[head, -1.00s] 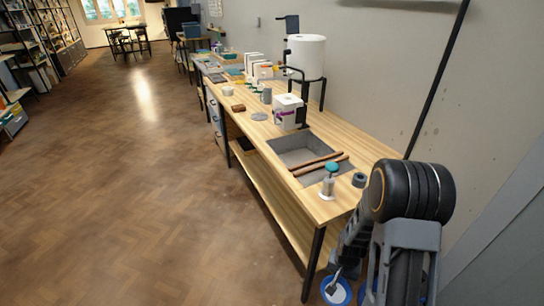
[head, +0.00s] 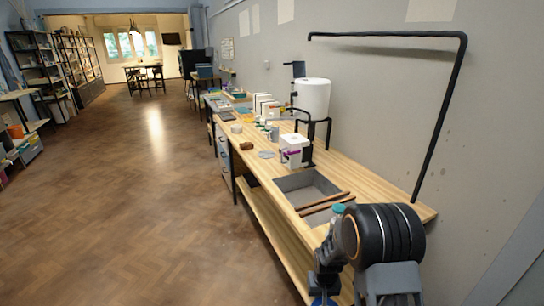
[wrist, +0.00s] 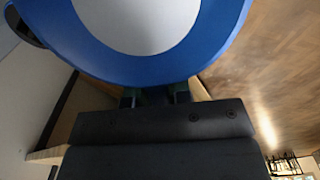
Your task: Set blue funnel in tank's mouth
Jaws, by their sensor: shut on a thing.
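The blue funnel (wrist: 215,45) fills the top of the wrist view, a wide blue rim around a pale grey middle. My gripper (wrist: 155,96) is shut on the near edge of its rim. In the head view a bit of blue, which looks like the funnel (head: 319,301), shows at the bottom edge below my arm; the rest is cut off or hidden. The tank (head: 313,96) is a white cylinder on a black stand towards the back of the bench, well apart from the funnel. Its mouth cannot be made out from here.
The wooden bench (head: 370,187) runs along the wall. It has a grey sink (head: 300,184) with two brown bars across it. A white box (head: 293,145) and small jars stand beyond. A bent black pipe (head: 445,110) rises at the right. The floor (head: 150,220) to the left is clear.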

